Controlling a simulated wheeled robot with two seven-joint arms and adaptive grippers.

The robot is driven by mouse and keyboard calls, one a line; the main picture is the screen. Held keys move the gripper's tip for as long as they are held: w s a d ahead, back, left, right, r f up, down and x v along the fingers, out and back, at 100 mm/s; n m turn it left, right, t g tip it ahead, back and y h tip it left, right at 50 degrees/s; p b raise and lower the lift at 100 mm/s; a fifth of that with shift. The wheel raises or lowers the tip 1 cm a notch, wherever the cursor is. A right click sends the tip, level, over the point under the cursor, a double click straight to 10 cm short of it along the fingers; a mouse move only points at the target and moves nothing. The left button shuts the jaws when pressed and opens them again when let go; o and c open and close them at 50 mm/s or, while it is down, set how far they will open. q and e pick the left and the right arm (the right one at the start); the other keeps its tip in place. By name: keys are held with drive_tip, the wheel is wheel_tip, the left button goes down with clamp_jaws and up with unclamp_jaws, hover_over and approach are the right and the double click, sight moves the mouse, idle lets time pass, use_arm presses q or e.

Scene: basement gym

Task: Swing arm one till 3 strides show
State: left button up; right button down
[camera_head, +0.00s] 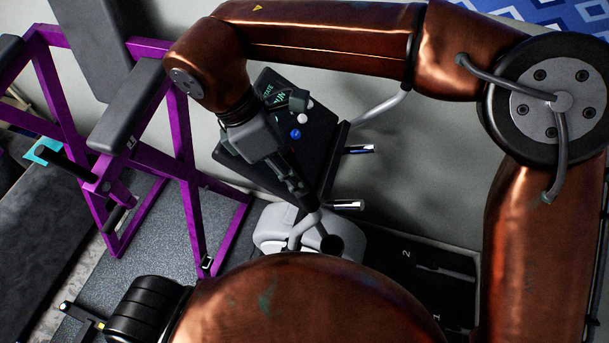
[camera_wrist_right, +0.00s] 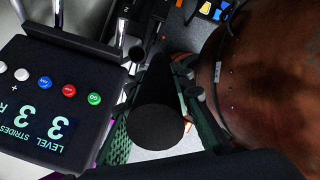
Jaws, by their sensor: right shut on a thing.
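The console (camera_head: 270,120) of an exercise machine stands in the middle of the head view, partly hidden by my right arm. Its dark display (camera_wrist_right: 45,125) in the right wrist view reads LEVEL and STRIDES, with a 3 at each label. My right gripper (camera_head: 305,200) reaches down past the console. In the wrist view its fingers close around a black, round-ended handle grip (camera_wrist_right: 160,120). I cannot tell from a label whether this is arm one. My left gripper is out of view.
Console buttons (camera_wrist_right: 94,99) lie close beside the held grip. A purple frame (camera_head: 187,200) with dark pads stands at the left. A black roller-like object (camera_head: 145,308) is at lower left. A dark floor panel (camera_head: 430,270) bears the numbers 2 and 1. My own arm hides much.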

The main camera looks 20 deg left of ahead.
drive_tip(key=shift+d, duration=0.35)
drive_tip(key=c, duration=1.7)
unclamp_jaws()
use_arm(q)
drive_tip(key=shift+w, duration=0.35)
use_arm(e)
drive_tip(key=shift+r, duration=0.1)
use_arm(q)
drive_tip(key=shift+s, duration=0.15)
use_arm(e)
drive_tip(key=v, duration=1.2)
drive_tip(key=shift+a, duration=0.1)
